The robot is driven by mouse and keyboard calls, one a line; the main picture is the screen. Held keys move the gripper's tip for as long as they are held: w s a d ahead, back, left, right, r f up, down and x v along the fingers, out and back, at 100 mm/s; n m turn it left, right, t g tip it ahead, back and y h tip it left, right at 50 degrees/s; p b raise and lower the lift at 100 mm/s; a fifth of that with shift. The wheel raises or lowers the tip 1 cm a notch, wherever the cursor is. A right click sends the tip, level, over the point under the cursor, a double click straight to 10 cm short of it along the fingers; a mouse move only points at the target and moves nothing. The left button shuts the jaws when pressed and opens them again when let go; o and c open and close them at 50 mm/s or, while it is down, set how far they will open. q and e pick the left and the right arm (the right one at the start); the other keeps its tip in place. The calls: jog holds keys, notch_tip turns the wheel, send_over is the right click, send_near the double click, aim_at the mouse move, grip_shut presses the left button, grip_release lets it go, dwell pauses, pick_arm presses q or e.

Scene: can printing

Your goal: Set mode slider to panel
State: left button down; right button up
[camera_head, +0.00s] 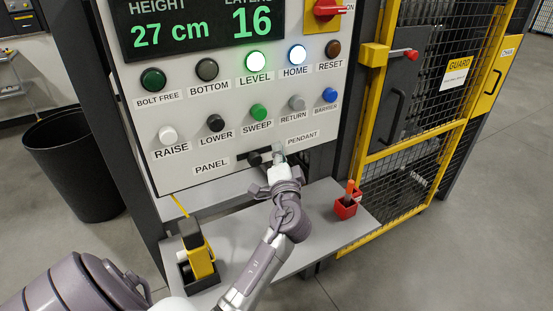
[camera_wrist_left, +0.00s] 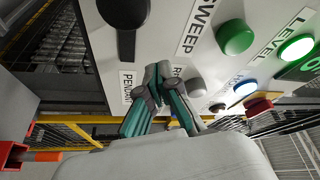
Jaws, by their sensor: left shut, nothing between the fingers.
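The mode slider is a black knob (camera_head: 254,158) in a short dark slot low on the white control panel. The PANEL label (camera_head: 210,165) is left of the slot and the PENDANT label (camera_head: 302,138) is right of it. The knob stands left of the slot's right end. My left gripper (camera_head: 279,154) is shut and empty, just right of the knob, on the PENDANT side. In the left wrist view its fingertips (camera_wrist_left: 160,78) are beside the PENDANT label (camera_wrist_left: 127,88), with the black knob (camera_wrist_left: 124,12) above. Contact cannot be told. My right gripper is out of view.
Above the slot are buttons, including grey RETURN (camera_head: 296,103), green SWEEP (camera_head: 258,112) and black LOWER (camera_head: 215,123). A grey shelf (camera_head: 330,237) below holds a yellow tool (camera_head: 201,262) and a red holder (camera_head: 344,208). A yellow-framed guard (camera_head: 440,140) stands right.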

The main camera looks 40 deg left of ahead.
pick_arm(q)
jog(key=b+v, duration=0.3)
jog(key=v, duration=0.6)
jog(key=shift+s+f, duration=0.15)
jog(key=shift+f, duration=0.05)
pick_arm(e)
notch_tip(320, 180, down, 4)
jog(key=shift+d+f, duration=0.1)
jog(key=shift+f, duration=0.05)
pick_arm(q)
jog(key=shift+d, duration=0.1)
